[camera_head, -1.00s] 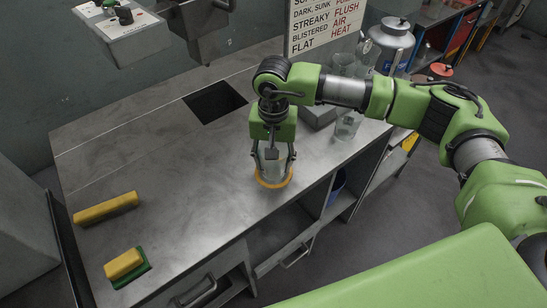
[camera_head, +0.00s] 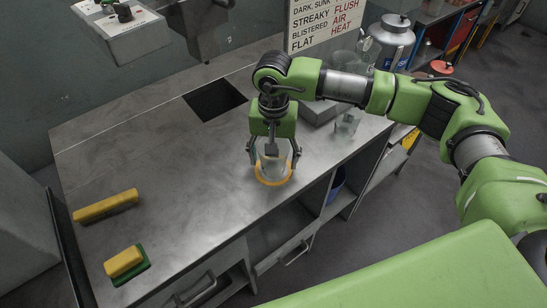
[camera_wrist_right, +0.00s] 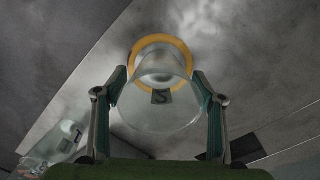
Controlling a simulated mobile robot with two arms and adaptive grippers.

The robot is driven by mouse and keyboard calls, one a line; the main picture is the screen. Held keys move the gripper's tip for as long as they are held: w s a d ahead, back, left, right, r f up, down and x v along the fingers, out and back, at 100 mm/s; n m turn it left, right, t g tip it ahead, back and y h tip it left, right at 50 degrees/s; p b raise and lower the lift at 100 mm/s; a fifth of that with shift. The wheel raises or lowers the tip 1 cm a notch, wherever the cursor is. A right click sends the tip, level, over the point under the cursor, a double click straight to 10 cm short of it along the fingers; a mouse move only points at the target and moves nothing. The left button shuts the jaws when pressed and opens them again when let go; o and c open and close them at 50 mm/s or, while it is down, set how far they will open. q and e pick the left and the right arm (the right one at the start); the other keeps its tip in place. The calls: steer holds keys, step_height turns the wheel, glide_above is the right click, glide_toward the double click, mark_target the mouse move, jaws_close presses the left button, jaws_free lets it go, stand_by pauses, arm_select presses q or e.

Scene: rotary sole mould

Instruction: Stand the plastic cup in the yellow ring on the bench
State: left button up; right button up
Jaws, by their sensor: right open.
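The clear plastic cup (camera_head: 271,166) stands upright in the yellow ring (camera_head: 273,181) on the metal bench (camera_head: 180,150). In the right wrist view the cup (camera_wrist_right: 160,105) shows between my fingers, with the ring (camera_wrist_right: 181,47) around its far end and a dark letter mark on it. My right gripper (camera_head: 273,157) is open around the cup, its fingers spread to either side. In the right wrist view the fingers (camera_wrist_right: 160,88) look apart from the cup's wall, though the left one is close. My left gripper is not in view.
A yellow bar (camera_head: 106,206) and a yellow and green sponge (camera_head: 125,262) lie on the bench at the left. A square dark opening (camera_head: 214,99) is behind the ring. Other clear cups (camera_head: 348,121) stand at the right, past a grey block. The bench's front edge is close to the ring.

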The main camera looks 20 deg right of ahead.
step_height(320, 180, up, 11)
steer(key=b, duration=0.2)
steer(key=shift+r+b, duration=0.2)
steer(key=shift+b, duration=0.15)
